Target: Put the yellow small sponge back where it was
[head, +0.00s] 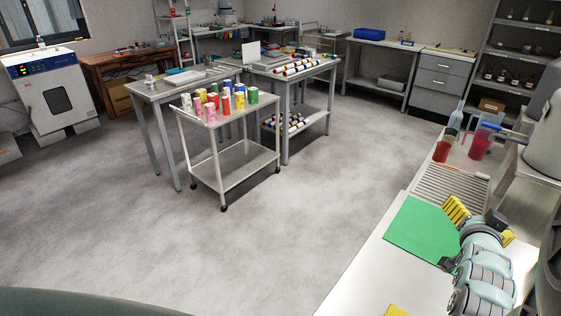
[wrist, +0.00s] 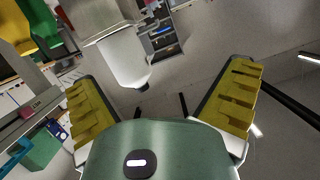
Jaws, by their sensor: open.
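A flat yellow piece (head: 397,311) lies on the white counter at the bottom edge of the head view, mostly cut off. It may be the small sponge, but I cannot tell. My gripper (head: 480,222) is over the counter, at the right edge of a green mat (head: 420,230). In the wrist view my gripper (wrist: 163,71) has its two yellow ribbed fingers spread wide, with nothing held between them. A yellow object (wrist: 15,25) shows at that view's top left corner, beside a green one; I cannot tell what it is.
A ribbed tray (head: 452,184) lies beyond the mat. Red containers (head: 480,143) and a bottle stand farther along the counter. A cart (head: 235,165) with several coloured cylinders stands on the floor at centre. The floor left of the counter is clear.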

